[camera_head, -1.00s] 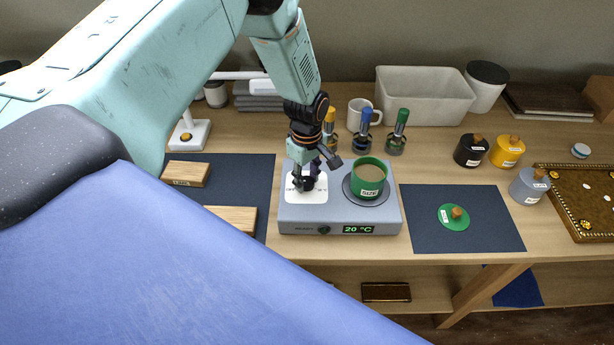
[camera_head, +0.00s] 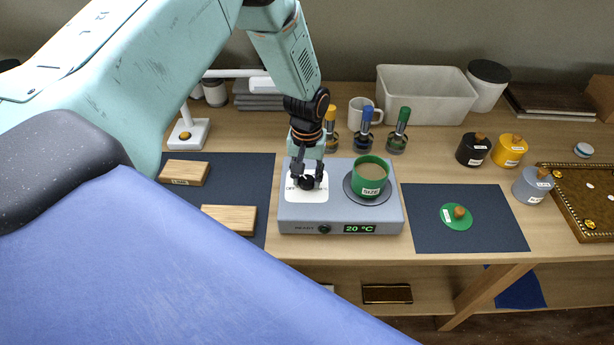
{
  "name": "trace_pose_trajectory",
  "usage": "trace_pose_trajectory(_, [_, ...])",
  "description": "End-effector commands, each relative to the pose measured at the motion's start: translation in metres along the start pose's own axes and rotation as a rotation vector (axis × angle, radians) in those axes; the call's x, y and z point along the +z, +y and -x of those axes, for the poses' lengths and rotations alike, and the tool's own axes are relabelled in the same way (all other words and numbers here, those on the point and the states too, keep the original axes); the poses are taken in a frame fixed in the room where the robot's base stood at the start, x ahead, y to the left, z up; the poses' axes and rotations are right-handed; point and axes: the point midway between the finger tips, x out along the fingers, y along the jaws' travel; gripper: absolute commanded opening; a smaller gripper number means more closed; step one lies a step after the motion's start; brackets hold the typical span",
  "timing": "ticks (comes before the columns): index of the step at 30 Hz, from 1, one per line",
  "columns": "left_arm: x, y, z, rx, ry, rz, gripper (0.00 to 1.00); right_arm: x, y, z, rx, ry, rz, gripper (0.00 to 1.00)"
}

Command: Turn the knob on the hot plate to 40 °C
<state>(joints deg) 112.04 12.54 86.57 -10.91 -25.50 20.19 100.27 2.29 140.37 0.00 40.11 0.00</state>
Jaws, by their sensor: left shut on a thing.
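The grey hot plate (camera_head: 300,219) stands on the wooden table, with a display (camera_head: 359,229) that reads 20 °C. A small front knob (camera_head: 324,229) sits left of the display. A black knob (camera_head: 307,183) stands on the white dial card (camera_head: 308,195) on its top left. My left gripper (camera_head: 307,176) points down and is shut on this black knob; its fingers partly hide it and the scale marks. A green pot (camera_head: 371,185) labelled SIZE, with tan contents, stands on the round heating disc at the right. My right gripper is not in view.
Bottles with yellow, blue (camera_head: 365,131) and green tops and a white mug (camera_head: 364,114) stand behind. A dark mat (camera_head: 465,235) with a green lid (camera_head: 456,216) lies right. Wooden blocks (camera_head: 229,219) lie left. A white bin (camera_head: 426,96) stands at the back.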

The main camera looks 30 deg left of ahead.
Motion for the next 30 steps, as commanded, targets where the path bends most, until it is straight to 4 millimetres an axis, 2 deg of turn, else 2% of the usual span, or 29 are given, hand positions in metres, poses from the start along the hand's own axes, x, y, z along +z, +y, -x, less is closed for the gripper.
trace_pose_trajectory(30, [-0.004,0.001,0.002,-0.002,0.012,-0.946,0.05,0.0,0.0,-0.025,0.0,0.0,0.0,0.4])
